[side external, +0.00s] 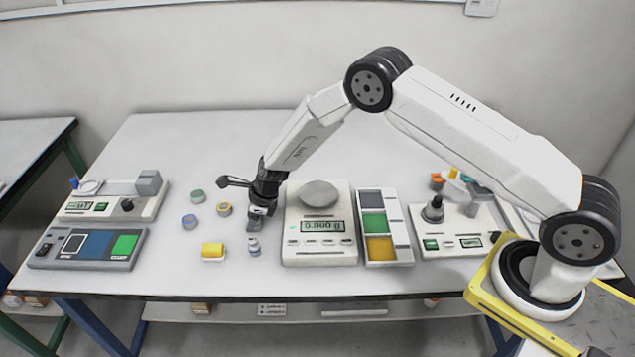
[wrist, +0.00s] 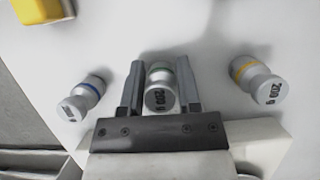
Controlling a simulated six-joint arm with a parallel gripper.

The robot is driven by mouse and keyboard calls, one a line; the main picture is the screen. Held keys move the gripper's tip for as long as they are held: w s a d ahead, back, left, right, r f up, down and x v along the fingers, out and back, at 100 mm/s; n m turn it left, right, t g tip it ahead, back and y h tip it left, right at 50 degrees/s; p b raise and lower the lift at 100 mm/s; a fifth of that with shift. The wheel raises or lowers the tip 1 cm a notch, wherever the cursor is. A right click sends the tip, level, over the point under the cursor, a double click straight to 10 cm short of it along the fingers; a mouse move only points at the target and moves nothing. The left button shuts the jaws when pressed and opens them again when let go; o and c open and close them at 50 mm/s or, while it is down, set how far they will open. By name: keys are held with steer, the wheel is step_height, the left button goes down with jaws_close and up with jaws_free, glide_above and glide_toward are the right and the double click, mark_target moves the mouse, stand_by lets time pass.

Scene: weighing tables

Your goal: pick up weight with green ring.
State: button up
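The weight with the green ring (wrist: 160,88) is silver, with a 200 g mark on its end. In the wrist view it is between the two fingers of my gripper (wrist: 160,84), with narrow gaps showing on both sides. My gripper (side external: 257,224) is low over the table, left of the scale, in the side view. The green-ringed weight cannot be made out there. A blue-ringed weight (wrist: 82,98) is left of the fingers in the wrist view; a yellow-ringed 200 g weight (wrist: 258,80) is to the right.
A scale (side external: 319,254) stands right of my gripper, with a tray of coloured compartments (side external: 401,230) beside it. A yellow block (side external: 213,250) and several ringed discs (side external: 189,222) lie to the left.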

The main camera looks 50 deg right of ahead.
jaws_close()
steer(key=shift+r, duration=0.15)
steer(key=shift+r, duration=0.8)
steer(key=s+d+r, duration=0.2)
steer(key=s+r, duration=0.9)
steer(key=s, duration=0.2)
steer(key=shift+s+d, duration=0.25)
steer(key=shift+s, duration=0.15)
steer(key=shift+r, duration=0.1)
